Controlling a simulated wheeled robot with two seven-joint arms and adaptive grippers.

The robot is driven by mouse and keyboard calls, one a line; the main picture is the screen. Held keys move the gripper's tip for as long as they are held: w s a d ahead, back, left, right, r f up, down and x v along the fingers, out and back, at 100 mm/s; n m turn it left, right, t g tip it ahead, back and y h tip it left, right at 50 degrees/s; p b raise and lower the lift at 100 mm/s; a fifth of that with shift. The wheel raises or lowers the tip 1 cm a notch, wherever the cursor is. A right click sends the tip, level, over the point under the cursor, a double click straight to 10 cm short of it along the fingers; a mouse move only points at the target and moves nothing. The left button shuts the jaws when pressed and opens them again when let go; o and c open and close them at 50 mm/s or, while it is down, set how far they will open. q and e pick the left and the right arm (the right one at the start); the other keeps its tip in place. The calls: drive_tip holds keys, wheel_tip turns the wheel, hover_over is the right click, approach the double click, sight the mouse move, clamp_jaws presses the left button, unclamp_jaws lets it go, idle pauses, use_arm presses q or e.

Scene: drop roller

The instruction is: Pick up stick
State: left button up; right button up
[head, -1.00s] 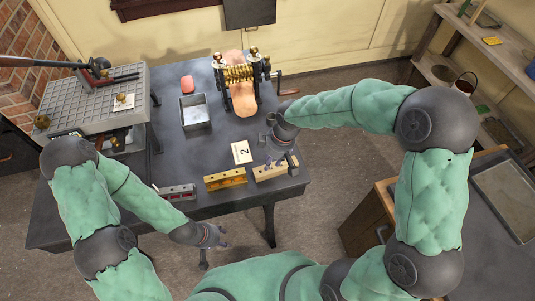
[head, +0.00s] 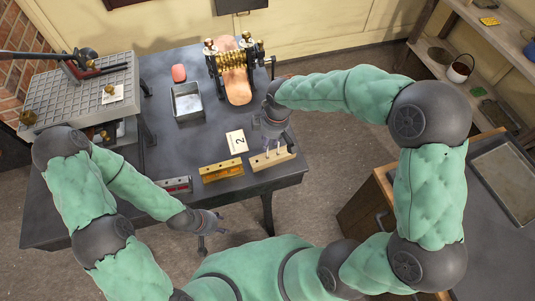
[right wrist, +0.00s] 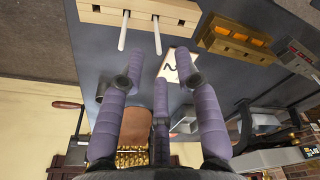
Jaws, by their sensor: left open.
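A pale wooden block (head: 286,156) stands at the front right of the table, with thin white sticks upright in it. In the right wrist view the block (right wrist: 175,10) is at the top, and two sticks, a left one (right wrist: 123,33) and a right one (right wrist: 157,36), stick out of it. My right gripper (right wrist: 160,66) has its purple fingers spread, with nothing between them. In the head view the right gripper (head: 272,128) is just behind the block, apart from the sticks. My left gripper (head: 212,230) is open and empty, in front of the table edge.
A yellow block (head: 222,170) and a grey-red block (head: 175,184) stand left of the stick block. A card marked 2 (head: 237,141), a metal tin (head: 187,103), a pink piece (head: 179,73) and a brass roller device (head: 232,62) are farther back. A grey slotted bench (head: 75,95) is at left.

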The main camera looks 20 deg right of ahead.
wheel_tip(320, 180, down, 5)
drive_tip(key=shift+w+a+r+b, duration=0.15)
drive_tip(key=shift+r+b, duration=0.05)
drive_tip(key=shift+b, duration=0.4)
clamp_jaws()
